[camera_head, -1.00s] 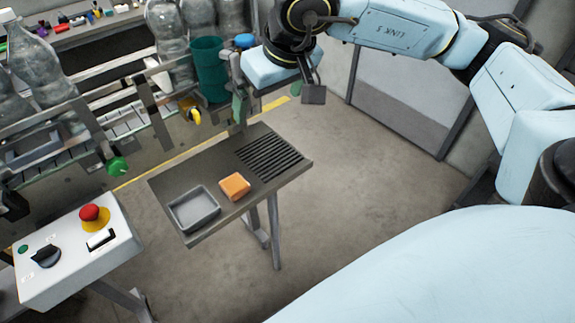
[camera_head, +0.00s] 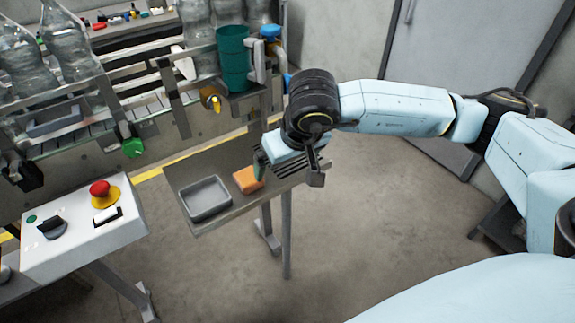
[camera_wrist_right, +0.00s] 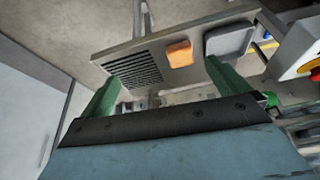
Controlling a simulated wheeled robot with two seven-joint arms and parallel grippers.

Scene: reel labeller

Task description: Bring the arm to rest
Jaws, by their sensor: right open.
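My right arm reaches in from the right in the head view. Its gripper (camera_head: 262,163) is over the small side table, close to the orange block (camera_head: 247,180) in the picture. In the right wrist view the green fingers of my right gripper (camera_wrist_right: 161,72) stand wide apart with nothing between them. The orange block (camera_wrist_right: 180,54) and the table's slotted grate (camera_wrist_right: 135,68) lie beyond them. In the head view the gripper and wrist partly hide the grate. My left gripper is in neither view.
A grey tray (camera_head: 205,198) sits on the side table (camera_head: 232,212). A control box (camera_head: 75,240) with a red button (camera_head: 100,189) stands left. Behind are a conveyor with clear bottles (camera_head: 68,40) and a green cylinder (camera_head: 233,60). Floor right of the table is clear.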

